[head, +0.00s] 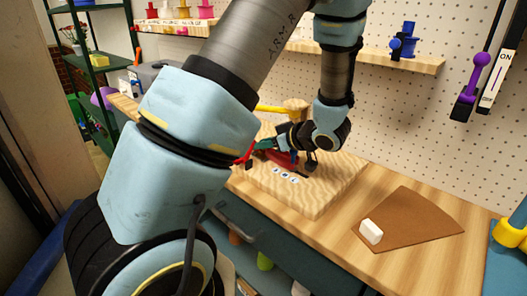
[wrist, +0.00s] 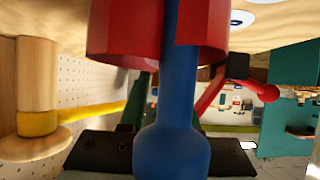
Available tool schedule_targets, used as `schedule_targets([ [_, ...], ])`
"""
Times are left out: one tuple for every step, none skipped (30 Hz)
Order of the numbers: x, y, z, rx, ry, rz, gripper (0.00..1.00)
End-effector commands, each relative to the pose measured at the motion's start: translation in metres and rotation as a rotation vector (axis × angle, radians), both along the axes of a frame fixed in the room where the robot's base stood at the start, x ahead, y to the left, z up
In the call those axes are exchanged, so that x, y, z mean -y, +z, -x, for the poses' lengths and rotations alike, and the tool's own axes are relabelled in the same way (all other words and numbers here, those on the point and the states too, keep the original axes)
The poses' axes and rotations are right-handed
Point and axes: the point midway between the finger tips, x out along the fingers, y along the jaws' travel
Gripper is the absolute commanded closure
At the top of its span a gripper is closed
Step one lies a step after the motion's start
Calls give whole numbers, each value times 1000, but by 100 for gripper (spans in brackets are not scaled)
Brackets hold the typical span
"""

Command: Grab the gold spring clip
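I cannot pick out a gold spring clip for certain in either view. My gripper (head: 300,158) is low over a pale wooden board (head: 325,193) on the bench, among small red, green and blue parts. In the wrist view, a blue stem-shaped piece (wrist: 172,140) fills the middle, very close to the camera and in front of dark gripper parts. A red rounded piece (wrist: 122,35) sits behind it at the top. The fingertips are mostly hidden, so I cannot tell whether they are apart or hold anything.
A wooden post (head: 296,104) with a yellow bar (head: 270,109) stands behind my gripper. To the right, a brown mat (head: 425,222) bears a white block (head: 371,231). A pegboard (head: 390,110) with a shelf (head: 410,60) backs the bench. Bare bench lies around the mat.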

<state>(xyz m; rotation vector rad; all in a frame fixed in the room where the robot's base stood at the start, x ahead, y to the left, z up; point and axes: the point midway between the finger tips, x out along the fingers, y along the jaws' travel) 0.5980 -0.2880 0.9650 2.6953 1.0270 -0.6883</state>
Motion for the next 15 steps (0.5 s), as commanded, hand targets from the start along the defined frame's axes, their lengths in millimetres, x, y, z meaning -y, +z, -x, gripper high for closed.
schedule_targets([
  [0, 0, 0, 0, 0, 0, 76],
  [0, 0, 0, 0, 0, 0, 79],
  [0, 0, 0, 0, 0, 0, 84],
  [0, 0, 0, 0, 0, 0, 87],
  [0, 0, 0, 0, 0, 0, 91],
  [0, 0, 0, 0, 0, 0, 95],
  [0, 0, 0, 0, 0, 0, 98],
  [0, 0, 0, 0, 0, 0, 100],
  [0, 0, 0, 0, 0, 0, 100],
  [0, 0, 0, 0, 0, 0, 100],
  [0, 0, 0, 0, 0, 0, 100],
  [0, 0, 0, 0, 0, 0, 100],
  [0, 0, 0, 0, 0, 0, 100],
  [0, 0, 0, 0, 0, 0, 100],
  [0, 0, 0, 0, 0, 0, 100],
])
